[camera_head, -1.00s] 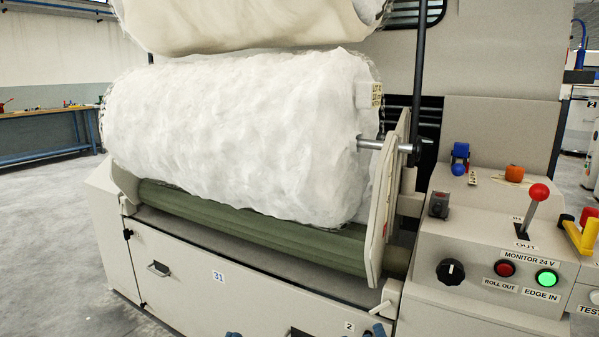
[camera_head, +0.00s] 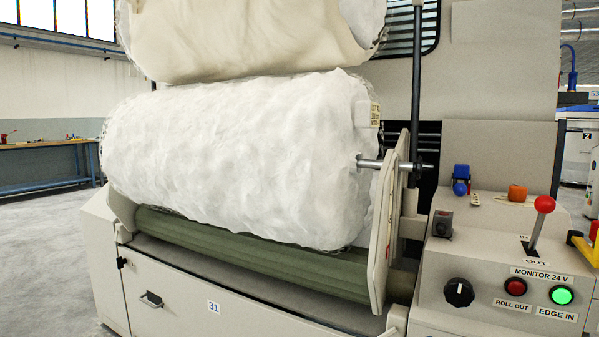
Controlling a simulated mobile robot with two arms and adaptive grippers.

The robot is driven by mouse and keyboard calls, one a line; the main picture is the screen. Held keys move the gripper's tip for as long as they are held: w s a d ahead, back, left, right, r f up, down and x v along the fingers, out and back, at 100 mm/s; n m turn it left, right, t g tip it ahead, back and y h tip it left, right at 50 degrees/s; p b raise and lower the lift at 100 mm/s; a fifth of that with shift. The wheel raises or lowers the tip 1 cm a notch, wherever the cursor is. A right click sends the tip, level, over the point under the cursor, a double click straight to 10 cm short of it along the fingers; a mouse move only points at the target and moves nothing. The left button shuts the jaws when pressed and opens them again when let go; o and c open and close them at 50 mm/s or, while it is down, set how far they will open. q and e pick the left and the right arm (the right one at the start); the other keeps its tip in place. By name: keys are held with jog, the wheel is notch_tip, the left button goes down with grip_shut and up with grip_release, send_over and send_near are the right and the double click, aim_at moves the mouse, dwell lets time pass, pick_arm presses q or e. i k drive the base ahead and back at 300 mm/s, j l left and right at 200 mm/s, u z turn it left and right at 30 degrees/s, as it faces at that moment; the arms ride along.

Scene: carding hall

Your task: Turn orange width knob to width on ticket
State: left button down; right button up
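The orange knob (camera_head: 517,193) stands on the upper right of the machine's sloping control panel, on a pale scale plate too small to read. The ticket (camera_head: 375,115) is a small cream label with dark print at the right end of the white fibre roll (camera_head: 235,160). Its print is too small to read surely. Neither of my grippers shows in the head view, so nothing of mine is seen touching the knob.
A grey side plate (camera_head: 384,225) stands left of the panel. Open floor lies left.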

aim_at(515, 193)
jog(key=l+u, duration=0.2)
jog(key=l, duration=0.2)
jog(key=l+u, duration=0.2)
jog(key=l, duration=0.2)
jog(key=k+l+u, duration=0.2)
jog(key=l, duration=0.2)
jog(key=l+u, duration=0.2)
jog(key=l, duration=0.2)
jog(key=k+l+u, duration=0.2)
jog(key=l, duration=0.2)
jog(key=z, duration=0.4)
jog(key=i+j+z, duration=0.1)
jog(key=j, duration=0.25)
jog(key=i, duration=0.1)
